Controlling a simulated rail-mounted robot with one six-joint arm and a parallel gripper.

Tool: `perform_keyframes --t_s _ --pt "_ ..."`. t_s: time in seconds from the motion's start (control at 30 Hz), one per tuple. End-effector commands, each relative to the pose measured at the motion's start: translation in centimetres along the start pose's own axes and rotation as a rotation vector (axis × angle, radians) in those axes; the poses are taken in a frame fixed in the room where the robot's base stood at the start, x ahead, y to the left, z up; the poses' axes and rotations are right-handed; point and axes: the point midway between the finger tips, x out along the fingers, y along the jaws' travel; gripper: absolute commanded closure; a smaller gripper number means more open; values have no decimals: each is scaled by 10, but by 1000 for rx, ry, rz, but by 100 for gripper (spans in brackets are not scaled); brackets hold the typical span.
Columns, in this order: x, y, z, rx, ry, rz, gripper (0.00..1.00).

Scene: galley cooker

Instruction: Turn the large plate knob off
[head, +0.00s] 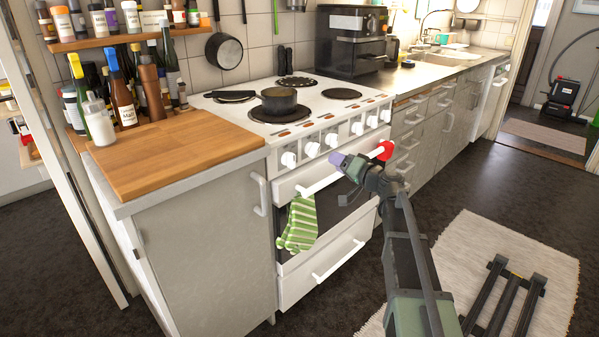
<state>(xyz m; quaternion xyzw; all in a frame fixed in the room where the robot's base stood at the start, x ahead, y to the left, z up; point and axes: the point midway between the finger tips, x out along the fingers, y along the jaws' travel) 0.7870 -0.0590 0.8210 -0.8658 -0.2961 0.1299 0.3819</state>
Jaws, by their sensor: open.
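The white cooker (335,110) stands in the middle of the head view. A row of several white knobs runs along its front panel, with one at the left end (289,159) and one at the right end (386,115). I cannot tell from this view which one is the large plate knob, or read any knob's setting. My gripper (339,160) is open, and I see nothing held in it. In the picture it lies below the middle of the knob row, in front of the oven handle. It appears apart from the knobs.
A dark pot (279,101) stands on the hob. The white oven handle (318,184) carries a green striped cloth (300,224). A red round thing (385,151) shows near the handle's right end. A wooden board (180,155) covers the left counter.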

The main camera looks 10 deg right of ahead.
Motion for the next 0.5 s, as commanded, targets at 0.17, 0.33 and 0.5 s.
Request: perform_keyframes --t_s 0.17,0.33,0.5 --pt "0 -2 -2 -49 10 9 52" --pt "23 -1 -2 -47 7 7 52" --pt "65 0 -3 -47 6 7 52"
